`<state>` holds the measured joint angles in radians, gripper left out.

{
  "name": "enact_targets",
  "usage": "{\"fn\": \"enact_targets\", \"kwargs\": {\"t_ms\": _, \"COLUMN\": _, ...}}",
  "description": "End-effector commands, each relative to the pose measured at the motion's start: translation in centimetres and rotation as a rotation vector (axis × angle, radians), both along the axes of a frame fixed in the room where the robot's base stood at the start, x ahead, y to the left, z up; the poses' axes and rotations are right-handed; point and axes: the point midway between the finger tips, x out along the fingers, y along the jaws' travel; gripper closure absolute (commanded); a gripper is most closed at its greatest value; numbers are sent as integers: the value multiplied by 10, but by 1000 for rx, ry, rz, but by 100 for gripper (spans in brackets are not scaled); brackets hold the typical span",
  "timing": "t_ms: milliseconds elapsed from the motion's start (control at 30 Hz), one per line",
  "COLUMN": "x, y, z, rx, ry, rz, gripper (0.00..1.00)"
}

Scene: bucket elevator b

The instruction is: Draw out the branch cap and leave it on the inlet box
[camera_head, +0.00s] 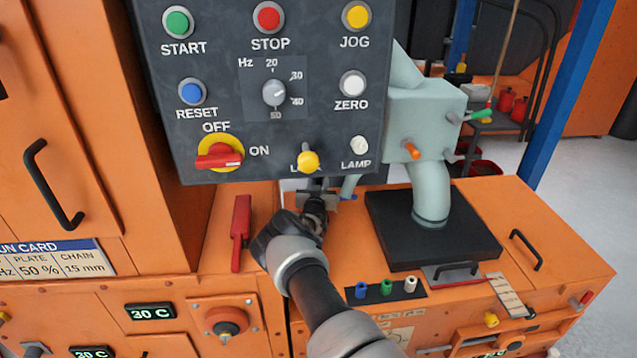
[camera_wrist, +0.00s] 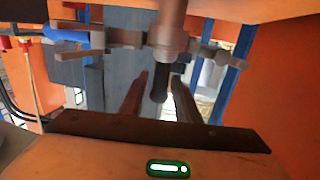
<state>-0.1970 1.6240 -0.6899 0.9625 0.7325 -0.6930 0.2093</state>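My gripper (camera_head: 317,192) reaches under the lower edge of the control panel, and the panel hides part of what is in front of it. In the wrist view my gripper (camera_wrist: 159,95) shows two fingers with a gap between them. A dark rounded cap-like end (camera_wrist: 159,83) at the bottom of a grey pipe (camera_wrist: 170,30) shows between the fingers; it is probably the branch cap. I cannot tell whether the fingers touch it. The orange box (camera_head: 570,245) at the right, probably the inlet box, has a black pad (camera_head: 385,225) and a pale green pipe unit (camera_head: 425,115) on top.
The dark control panel (camera_head: 335,125) hangs over my gripper. A red handle (camera_head: 241,220) stands left of my arm. Blue, green and white plugs (camera_head: 386,287) sit in a strip at the front. A blue part (camera_wrist: 65,33) is on the left side pipe.

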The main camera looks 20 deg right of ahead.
Motion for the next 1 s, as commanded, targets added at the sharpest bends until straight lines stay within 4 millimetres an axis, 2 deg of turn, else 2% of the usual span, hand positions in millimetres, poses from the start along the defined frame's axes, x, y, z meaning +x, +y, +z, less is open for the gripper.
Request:
{"fn": "enact_targets", "kwargs": {"t_ms": 33, "x": 0, "y": 0, "z": 0, "rx": 0, "ry": 0, "rz": 0, "gripper": 80}}
{"fn": "enact_targets", "kwargs": {"t_ms": 167, "x": 0, "y": 0, "z": 0, "rx": 0, "ry": 0, "rz": 0, "gripper": 100}}
{"fn": "enact_targets", "kwargs": {"t_ms": 1000, "x": 0, "y": 0, "z": 10, "rx": -1, "ry": -2, "rz": 0, "gripper": 100}}
